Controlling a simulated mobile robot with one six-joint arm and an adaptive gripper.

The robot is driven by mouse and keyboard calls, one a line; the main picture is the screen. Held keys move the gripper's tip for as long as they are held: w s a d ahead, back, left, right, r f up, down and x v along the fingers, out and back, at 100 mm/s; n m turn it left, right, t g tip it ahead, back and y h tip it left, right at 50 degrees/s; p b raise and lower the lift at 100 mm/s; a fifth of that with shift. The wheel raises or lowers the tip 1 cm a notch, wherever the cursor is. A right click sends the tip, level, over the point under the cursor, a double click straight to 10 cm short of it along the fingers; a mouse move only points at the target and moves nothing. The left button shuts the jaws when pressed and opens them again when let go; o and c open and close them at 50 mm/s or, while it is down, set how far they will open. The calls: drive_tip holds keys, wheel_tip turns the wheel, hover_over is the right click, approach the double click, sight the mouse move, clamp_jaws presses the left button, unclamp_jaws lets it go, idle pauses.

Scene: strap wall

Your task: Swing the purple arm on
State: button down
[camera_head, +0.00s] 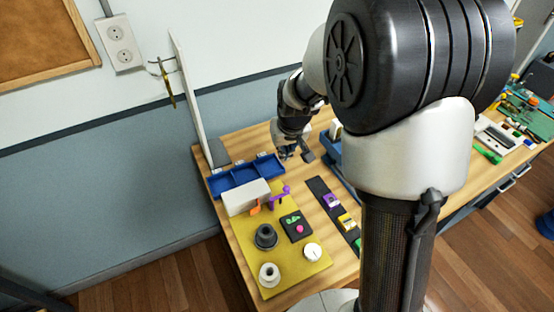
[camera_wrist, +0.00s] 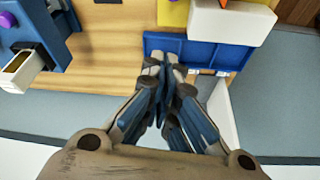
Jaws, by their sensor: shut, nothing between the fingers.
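The purple arm (camera_head: 281,197) is a small bent lever with a rounded knob. It stands on the yellow board (camera_head: 297,277), beside a white block (camera_head: 246,197) and an orange lever (camera_head: 255,207). My gripper (camera_head: 296,156) is above the table, behind and apart from the purple arm. In the wrist view my gripper (camera_wrist: 166,59) is shut and empty, with its fingertips in front of the blue tray (camera_wrist: 202,51).
The yellow board also carries a dark round knob (camera_head: 265,236), a pale ring-shaped piece (camera_head: 269,274), a white dial (camera_head: 313,252) and a black panel (camera_head: 296,227). A dark strip (camera_head: 325,198) with coloured blocks lies to the right. A white upright panel (camera_head: 191,95) stands behind the blue tray.

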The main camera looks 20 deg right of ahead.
drive_tip(key=shift+s, duration=0.1)
wheel_tip(320, 180, down, 10)
drive_tip(key=b, duration=0.3)
drive_tip(key=shift+s+b, duration=0.2)
drive_tip(key=shift+b, duration=0.15)
